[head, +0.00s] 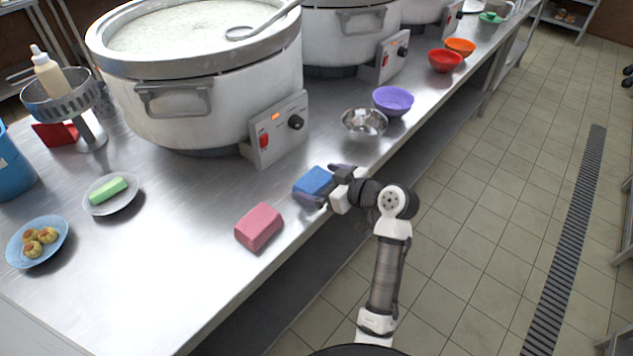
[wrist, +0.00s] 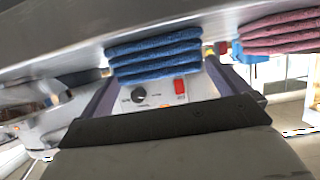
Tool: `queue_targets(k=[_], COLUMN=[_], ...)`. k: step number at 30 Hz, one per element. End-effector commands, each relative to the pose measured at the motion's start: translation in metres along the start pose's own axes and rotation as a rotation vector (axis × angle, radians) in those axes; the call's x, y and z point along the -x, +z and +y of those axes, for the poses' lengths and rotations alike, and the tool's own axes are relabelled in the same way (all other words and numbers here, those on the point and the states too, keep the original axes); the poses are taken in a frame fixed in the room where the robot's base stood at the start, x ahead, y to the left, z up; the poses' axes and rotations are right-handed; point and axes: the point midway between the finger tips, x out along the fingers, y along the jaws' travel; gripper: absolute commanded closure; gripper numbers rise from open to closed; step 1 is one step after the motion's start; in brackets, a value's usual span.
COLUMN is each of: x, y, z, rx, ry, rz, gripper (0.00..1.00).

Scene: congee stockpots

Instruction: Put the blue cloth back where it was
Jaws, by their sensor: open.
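The blue cloth (head: 314,180) is a folded stack lying on the steel counter near its front edge. My gripper (head: 325,186) is low at the counter edge, with its open fingers to either side of the blue cloth. In the wrist view, which looks upside down, the blue cloth (wrist: 155,55) shows between the two spread fingers (wrist: 168,85), with gaps at the sides. A folded pink cloth (head: 259,227) lies nearer on the counter; it also shows in the wrist view (wrist: 280,30). No mark for an earlier place of the blue cloth shows.
A large pot of congee (head: 200,80) with a control box (head: 278,128) stands behind the cloths. A metal bowl (head: 364,122) and a purple bowl (head: 393,100) stand farther along the counter (head: 165,235). Green-bar plate (head: 112,206) and blue plate (head: 22,251) are left. The counter between plates and pink cloth is clear.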

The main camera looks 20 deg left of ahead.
Motion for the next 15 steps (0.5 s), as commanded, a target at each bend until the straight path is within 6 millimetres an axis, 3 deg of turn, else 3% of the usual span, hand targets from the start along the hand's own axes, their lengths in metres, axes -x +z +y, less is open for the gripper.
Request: queue_targets(k=[9, 15], x=[0.069, 0.095], y=[0.003, 0.002], z=[0.001, 0.000], rx=[0.002, 0.002], ry=[0.004, 0.002], rz=[0.001, -0.001], gripper=[0.00, 0.00])
